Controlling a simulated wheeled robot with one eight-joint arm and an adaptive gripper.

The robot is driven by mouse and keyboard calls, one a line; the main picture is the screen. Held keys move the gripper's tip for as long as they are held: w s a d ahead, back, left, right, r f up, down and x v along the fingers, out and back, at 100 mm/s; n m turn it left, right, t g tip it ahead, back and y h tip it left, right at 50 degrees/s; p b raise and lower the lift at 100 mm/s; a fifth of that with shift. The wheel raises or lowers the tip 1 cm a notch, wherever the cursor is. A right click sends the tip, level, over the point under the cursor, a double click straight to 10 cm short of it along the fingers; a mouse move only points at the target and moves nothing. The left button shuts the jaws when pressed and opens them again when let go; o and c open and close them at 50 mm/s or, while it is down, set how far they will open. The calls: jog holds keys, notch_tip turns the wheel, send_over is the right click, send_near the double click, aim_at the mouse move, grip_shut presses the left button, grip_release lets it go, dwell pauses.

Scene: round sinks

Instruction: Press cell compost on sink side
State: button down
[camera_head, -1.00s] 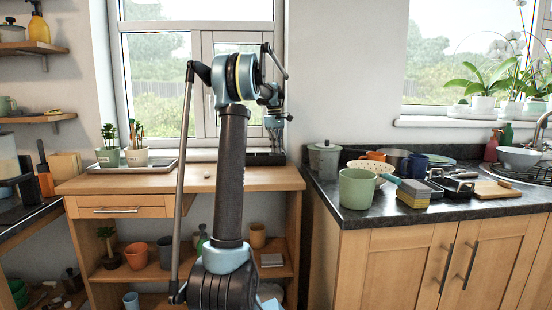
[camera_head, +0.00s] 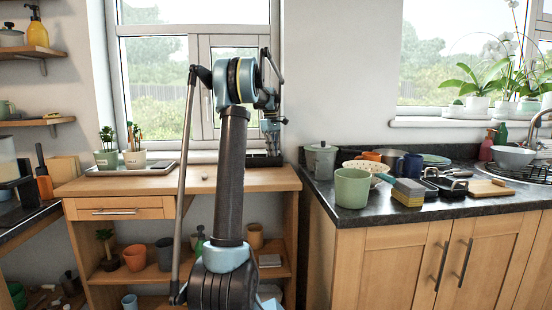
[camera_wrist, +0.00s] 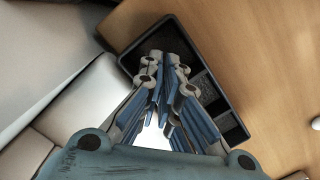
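A black tray (camera_wrist: 241,136) with several cells lies on the wooden bench, and its dark edge shows in the head view (camera_head: 262,163) at the bench's right rear. In the wrist view a dark-filled cell lies at its upper end, with greyer compost cells (camera_wrist: 206,88) down its length. My gripper (camera_wrist: 165,60) points down over the tray, its tips together in front of the dark upper cell. It looks shut, with nothing seen held. In the head view my gripper (camera_head: 270,148) is small and partly blends with the tray. Contact with the compost cannot be told.
The bench top (camera_head: 150,184) is mostly clear, with a small pale knob (camera_head: 205,177) on it. A tray with two plant pots (camera_head: 134,158) stands at its left. The sink counter (camera_head: 400,213) on the right holds a green pot (camera_head: 351,188) and a sponge (camera_head: 408,192).

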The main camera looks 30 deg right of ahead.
jog(key=shift+w+a+r, duration=0.3)
jog(key=shift+w+a, duration=0.1)
jog(key=shift+w, duration=0.3)
jog(key=shift+a+r, duration=0.1)
jog(key=shift+a, duration=0.2)
jog(key=shift+w+f, duration=0.25)
jog(key=shift+w, duration=0.05)
jog(key=shift+d+r, duration=0.1)
jog(key=shift+w+d+r, duration=0.2)
jog(key=shift+w+r, duration=0.1)
jog(key=shift+w, duration=0.75)
notch_tip(320, 180, up, 8)
jog(key=s, duration=0.2)
jog(key=shift+a+f, duration=0.15)
jog(key=shift+a, duration=0.3)
